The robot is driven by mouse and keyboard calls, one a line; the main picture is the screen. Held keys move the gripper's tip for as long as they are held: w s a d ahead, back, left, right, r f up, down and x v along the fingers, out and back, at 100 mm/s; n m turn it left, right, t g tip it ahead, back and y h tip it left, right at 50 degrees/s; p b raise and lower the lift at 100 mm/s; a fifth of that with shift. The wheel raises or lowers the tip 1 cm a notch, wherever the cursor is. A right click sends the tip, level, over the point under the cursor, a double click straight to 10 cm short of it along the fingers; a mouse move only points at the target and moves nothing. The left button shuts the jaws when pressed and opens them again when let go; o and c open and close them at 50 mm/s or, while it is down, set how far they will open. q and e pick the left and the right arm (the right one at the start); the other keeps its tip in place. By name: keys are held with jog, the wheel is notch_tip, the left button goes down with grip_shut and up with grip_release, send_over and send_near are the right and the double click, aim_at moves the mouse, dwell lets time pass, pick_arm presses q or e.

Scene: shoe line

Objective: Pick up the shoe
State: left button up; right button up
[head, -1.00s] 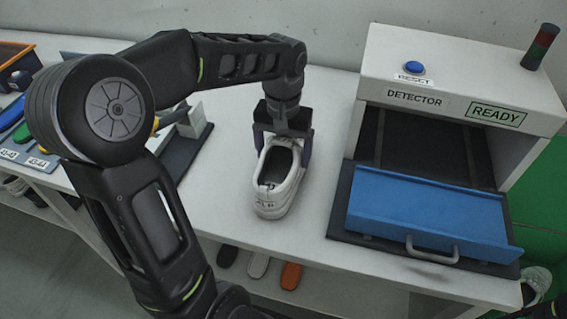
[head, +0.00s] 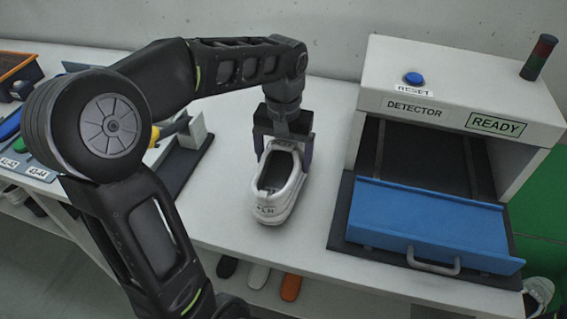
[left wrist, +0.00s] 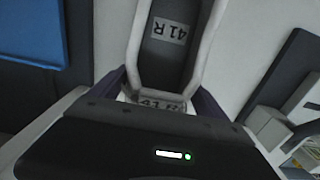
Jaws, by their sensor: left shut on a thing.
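My left gripper (head: 284,150) comes down from above and is shut on the far part of the shoe, one finger on each side. I cannot tell whether the sole is off the table. In the left wrist view the shoe (left wrist: 172,45) lies between the fingers, and its insole label reads 41 R. My right gripper is not in view.
A detector (head: 455,85) with a READY sign, blue reset button and signal light stands at the right. Its blue tray (head: 430,222) with a grey handle is in front. A dark fixture and an orange-rimmed bin (head: 20,66) are at the left. Several insoles and shoes lie below.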

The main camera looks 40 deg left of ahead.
aim_at(283, 144)
pick_arm(q)
notch_tip(283, 144, up, 8)
jog(key=shift+r+p, duration=0.1)
jog(key=shift+p, duration=0.35)
dwell(0.4)
